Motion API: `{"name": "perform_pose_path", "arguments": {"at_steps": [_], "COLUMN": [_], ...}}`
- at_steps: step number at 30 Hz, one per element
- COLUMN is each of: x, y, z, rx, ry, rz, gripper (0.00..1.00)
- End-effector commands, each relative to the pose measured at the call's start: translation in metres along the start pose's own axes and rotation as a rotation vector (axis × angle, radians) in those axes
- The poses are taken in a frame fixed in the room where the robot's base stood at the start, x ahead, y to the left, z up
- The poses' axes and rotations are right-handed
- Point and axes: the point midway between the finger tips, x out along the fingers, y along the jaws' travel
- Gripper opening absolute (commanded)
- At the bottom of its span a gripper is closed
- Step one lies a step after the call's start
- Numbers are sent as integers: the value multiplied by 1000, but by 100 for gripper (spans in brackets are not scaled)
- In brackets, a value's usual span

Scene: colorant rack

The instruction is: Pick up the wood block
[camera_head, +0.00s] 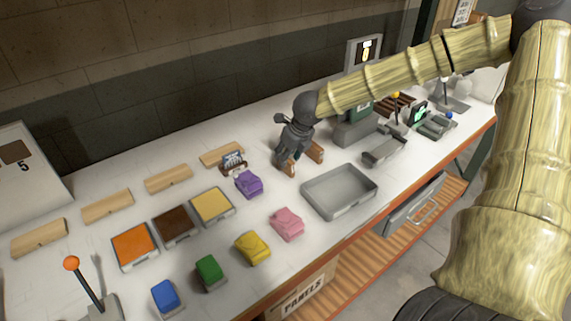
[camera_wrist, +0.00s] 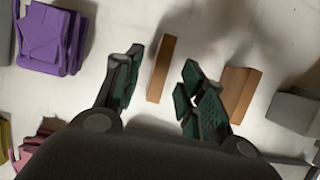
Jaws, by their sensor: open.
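My gripper (camera_head: 293,152) is open and points down over the back middle of the table in the head view. Two brown wood blocks lie there: one (camera_head: 288,166) at the fingertips, and one (camera_head: 316,151) just to the right. In the wrist view, a narrow brown wood block (camera_wrist: 161,68) shows between my spread fingers (camera_wrist: 160,76), with bare table on both sides of it. The other wood block (camera_wrist: 239,92) lies to the right, outside the right finger, which partly covers it. I cannot tell how high the fingertips are above the table.
Several pale wooden pieces (camera_head: 107,205) lie along the back left. A purple block (camera_head: 249,184) and a small dark sign (camera_head: 233,161) stand left of my gripper. A grey tray (camera_head: 339,191) is in front. A grey-green device (camera_head: 356,124) stands to the right.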

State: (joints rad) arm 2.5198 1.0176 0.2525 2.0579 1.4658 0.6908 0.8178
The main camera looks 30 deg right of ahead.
Motion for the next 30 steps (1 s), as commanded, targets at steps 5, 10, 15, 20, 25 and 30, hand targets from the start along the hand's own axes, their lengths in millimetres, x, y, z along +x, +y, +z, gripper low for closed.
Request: {"name": "perform_pose_path", "arguments": {"at_steps": [5, 10, 15, 20, 25, 30], "x": [14, 26, 31, 32, 32, 32], "y": [-2, -1, -1, -1, -1, -1], "z": [0, 0, 0, 0, 0, 0], "rx": [-1, -1, -1, -1, -1, -1], "ry": [2, 1, 0, 0, 0, 0], "rz": [-1, 1, 0, 0, 1, 1], "gripper": [40, 40, 40, 40, 24, 0]}}
